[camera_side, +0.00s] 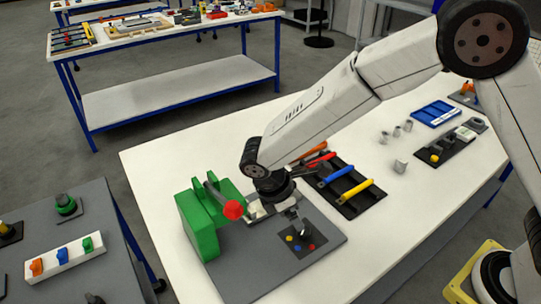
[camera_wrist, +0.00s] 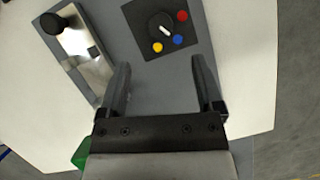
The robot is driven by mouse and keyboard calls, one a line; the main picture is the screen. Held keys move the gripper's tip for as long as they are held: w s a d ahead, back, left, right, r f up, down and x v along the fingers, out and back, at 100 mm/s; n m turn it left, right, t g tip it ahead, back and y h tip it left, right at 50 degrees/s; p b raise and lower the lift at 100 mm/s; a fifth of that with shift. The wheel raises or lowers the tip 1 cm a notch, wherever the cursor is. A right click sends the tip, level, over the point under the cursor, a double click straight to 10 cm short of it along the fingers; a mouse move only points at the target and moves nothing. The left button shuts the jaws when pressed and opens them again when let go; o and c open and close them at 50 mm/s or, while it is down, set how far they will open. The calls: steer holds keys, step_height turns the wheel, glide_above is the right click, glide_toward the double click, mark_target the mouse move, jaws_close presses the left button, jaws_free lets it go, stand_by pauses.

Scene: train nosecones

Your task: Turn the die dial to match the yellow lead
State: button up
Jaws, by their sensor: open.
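The die dial (camera_wrist: 155,25) is a round black knob on a dark square plate, with a white pointer line directed to the lower right, toward the blue dot. Yellow (camera_wrist: 157,46), blue (camera_wrist: 178,40) and red (camera_wrist: 182,15) dots lie around it. In the side view the dial plate (camera_side: 291,252) is partly hidden by my gripper. My gripper (camera_wrist: 160,75) is open and empty, its fingers apart, with the dial ahead of the gap. A yellow bar (camera_side: 357,189) lies in a dark rack at right; I cannot tell whether it is the yellow lead.
A green press (camera_side: 196,224) with a red-knobbed lever (camera_side: 233,210) stands left of my gripper. A metal plate with a black knob (camera_wrist: 52,23) is at upper left in the wrist view. Red (camera_side: 321,160) and blue (camera_side: 335,174) bars share the rack. Front white tabletop is clear.

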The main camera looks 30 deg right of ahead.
mark_target(303, 234)
steer(key=shift+x, duration=3.9)
jaws_close()
steer(key=shift+w+m, duration=0.1)
steer(key=shift+m, duration=0.3)
steer(key=m+g, duration=0.1)
steer(key=m, duration=0.1)
steer(key=m+y, duration=0.1)
steer(key=m, duration=0.2)
steer(key=shift+w+g, duration=0.15)
steer(key=shift+g, duration=0.25)
steer(key=m+y, duration=0.1)
steer(key=m, duration=0.2)
steer(key=m+g+y, duration=0.1)
steer(key=m, duration=0.2)
steer(key=shift+w+d, duration=0.1)
steer(key=shift+d, duration=0.1)
